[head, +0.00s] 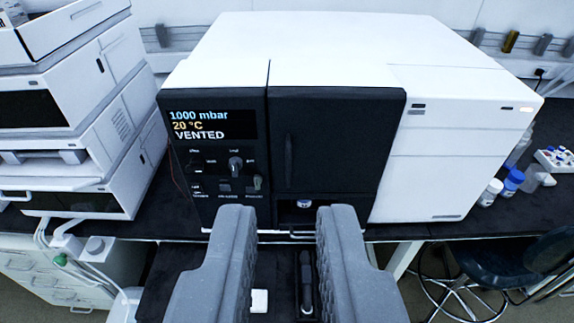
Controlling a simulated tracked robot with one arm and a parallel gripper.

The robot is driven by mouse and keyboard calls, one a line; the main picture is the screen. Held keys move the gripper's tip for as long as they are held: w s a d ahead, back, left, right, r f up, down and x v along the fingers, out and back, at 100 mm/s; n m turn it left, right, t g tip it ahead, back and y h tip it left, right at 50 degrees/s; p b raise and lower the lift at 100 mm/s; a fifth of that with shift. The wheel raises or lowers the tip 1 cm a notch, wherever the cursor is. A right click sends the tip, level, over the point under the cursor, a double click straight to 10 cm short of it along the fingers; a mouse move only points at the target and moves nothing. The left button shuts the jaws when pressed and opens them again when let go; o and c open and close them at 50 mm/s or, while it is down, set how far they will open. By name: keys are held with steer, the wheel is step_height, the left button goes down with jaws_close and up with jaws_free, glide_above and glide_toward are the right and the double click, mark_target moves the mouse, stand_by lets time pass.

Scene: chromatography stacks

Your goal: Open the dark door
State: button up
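The dark door (342,150) is the black front panel of a white instrument, right of its control panel. It looks closed, with a slim dark vertical handle (288,160) near its left edge. My gripper (287,217) is open and empty, its two grey fingers wide apart. The fingers point toward the instrument and appear in front of and below the door, apart from the handle. A recess below the door shows a small white-and-blue item (304,203).
The control panel (213,155) reads 1000 mbar, 20 °C, VENTED. Stacked white modules (75,110) stand at left. Small bottles (513,182) and a white rack (556,160) stand at right. A dark stool (515,262) is at lower right. A small white block (259,300) lies between the fingers' bases.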

mark_target(288, 170)
steer(key=w+a+f+t+p, duration=0.1)
steer(key=w+a+f, duration=0.1)
steer(key=w+f, duration=0.7)
steer(key=w+a+f+p, duration=0.1)
steer(key=w+a+f, duration=0.2)
steer(key=w+f, duration=0.55)
steer(key=w+d+f+m+t+h+p, duration=0.15)
steer(key=w+f, duration=0.25)
steer(key=f, duration=0.4)
steer(key=w+d+f+m+h, duration=0.1)
steer(key=w+f+h, duration=0.1)
steer(key=w+f, duration=0.5)
steer(key=w+d, duration=0.1)
steer(key=w, duration=0.2)
steer(key=w+f, duration=0.1)
steer(key=w, duration=0.3)
steer(key=w+d, duration=0.1)
steer(key=w, duration=0.3)
steer(key=shift+d+f, duration=0.3)
steer(key=shift+d, duration=0.05)
jaws_close()
